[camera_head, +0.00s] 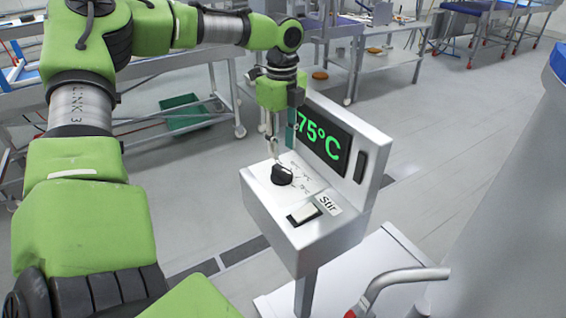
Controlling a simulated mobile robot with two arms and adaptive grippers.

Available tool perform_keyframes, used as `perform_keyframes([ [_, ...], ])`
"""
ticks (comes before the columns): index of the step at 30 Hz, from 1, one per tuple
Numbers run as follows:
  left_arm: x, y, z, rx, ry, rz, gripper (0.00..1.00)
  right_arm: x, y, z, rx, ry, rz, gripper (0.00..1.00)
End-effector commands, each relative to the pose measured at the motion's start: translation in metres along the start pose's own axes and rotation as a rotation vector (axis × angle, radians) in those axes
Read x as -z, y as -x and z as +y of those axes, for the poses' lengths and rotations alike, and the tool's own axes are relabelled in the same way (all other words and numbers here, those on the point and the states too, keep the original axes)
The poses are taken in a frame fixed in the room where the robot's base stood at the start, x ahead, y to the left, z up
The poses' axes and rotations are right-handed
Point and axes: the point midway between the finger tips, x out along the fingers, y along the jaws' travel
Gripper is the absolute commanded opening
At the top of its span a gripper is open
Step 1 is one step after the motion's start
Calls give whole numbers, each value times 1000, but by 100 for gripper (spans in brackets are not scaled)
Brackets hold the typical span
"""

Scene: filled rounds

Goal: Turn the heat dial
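The heat dial (282,175) is a black knob on the sloped top of a grey control box (315,232), with small printed temperature marks beside it. A dark display (323,142) on the box reads 75°C in green. My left gripper (272,158) points down just above and behind the dial, at the end of my green arm. Its fingertips are close to the dial; I cannot tell whether they touch it or how far apart they are. My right gripper is not in view.
A white switch (303,214) and a label reading Stir (329,205) sit on the box, right of the dial. The box stands on a post over a white base (392,262) with a curved metal handle (400,277). Workbenches and a green crate (186,114) stand behind on open floor.

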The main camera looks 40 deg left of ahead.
Motion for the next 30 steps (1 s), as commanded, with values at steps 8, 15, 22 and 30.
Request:
perform_keyframes([
  [8,0,-51,1,-3,1,-1,32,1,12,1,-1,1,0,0],
  [15,0,-69,0,0,1,-1,32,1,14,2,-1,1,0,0],
  [22,0,-70,0,2,2,0,32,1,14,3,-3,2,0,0],
  [30,0,-70,0,1,2,0,0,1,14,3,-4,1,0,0],
])
